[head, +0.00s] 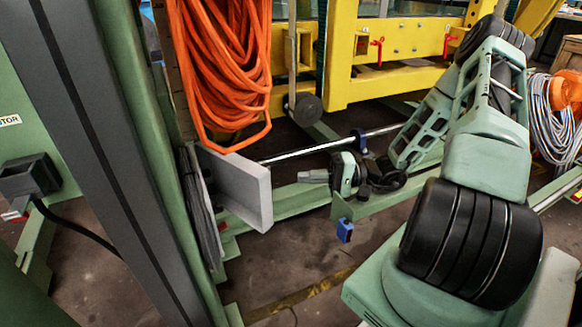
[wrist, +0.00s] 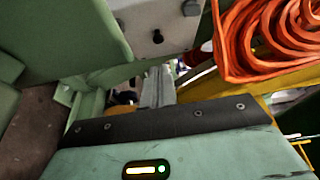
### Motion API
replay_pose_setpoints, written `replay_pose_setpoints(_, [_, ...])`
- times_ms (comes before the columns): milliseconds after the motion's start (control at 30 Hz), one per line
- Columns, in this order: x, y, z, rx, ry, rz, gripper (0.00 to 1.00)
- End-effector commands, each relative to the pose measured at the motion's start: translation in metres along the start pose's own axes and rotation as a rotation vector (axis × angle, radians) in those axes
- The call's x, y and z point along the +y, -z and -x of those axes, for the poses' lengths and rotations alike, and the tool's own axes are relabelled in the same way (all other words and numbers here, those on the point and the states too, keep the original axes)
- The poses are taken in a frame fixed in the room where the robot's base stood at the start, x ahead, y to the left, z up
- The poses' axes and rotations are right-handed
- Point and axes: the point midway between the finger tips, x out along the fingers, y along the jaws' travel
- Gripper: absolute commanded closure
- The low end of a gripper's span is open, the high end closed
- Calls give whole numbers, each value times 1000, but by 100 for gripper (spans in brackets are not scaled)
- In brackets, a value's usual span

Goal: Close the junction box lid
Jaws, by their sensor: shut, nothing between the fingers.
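A light grey flat panel, which looks like the junction box lid (head: 245,190), stands out from the green post in the head view. Its broad face is turned toward the camera side, and I cannot see its hinge or the inside of the box. In the wrist view a grey plate with dark screws (wrist: 158,28) shows at the top; it may be part of the same box. My gripper (head: 306,176) is shut and empty, to the right of the panel, with a small gap between them in the picture. Its closed grey fingers show in the wrist view (wrist: 157,85).
An orange cable coil (head: 225,70) hangs just above the panel. A green post (head: 160,150) stands to its left, with dark cables (head: 200,210) beside it. A yellow frame (head: 390,75) is behind. Open floor (head: 300,265) lies below.

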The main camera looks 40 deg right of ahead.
Motion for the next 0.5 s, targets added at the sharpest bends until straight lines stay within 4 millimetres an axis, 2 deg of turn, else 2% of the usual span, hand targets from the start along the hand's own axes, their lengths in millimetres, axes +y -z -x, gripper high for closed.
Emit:
replay_pose_setpoints(133, [-1, -6, 12, 0, 0, 0, 100])
replay_pose_setpoints(267, [-9, -12, 11, -48, -33, 17, 100])
replay_pose_setpoints(367, [-23, -20, 3, -145, -114, 56, 100])
replay_pose_setpoints(500, [-50, -30, -6, -345, -342, 197, 100])
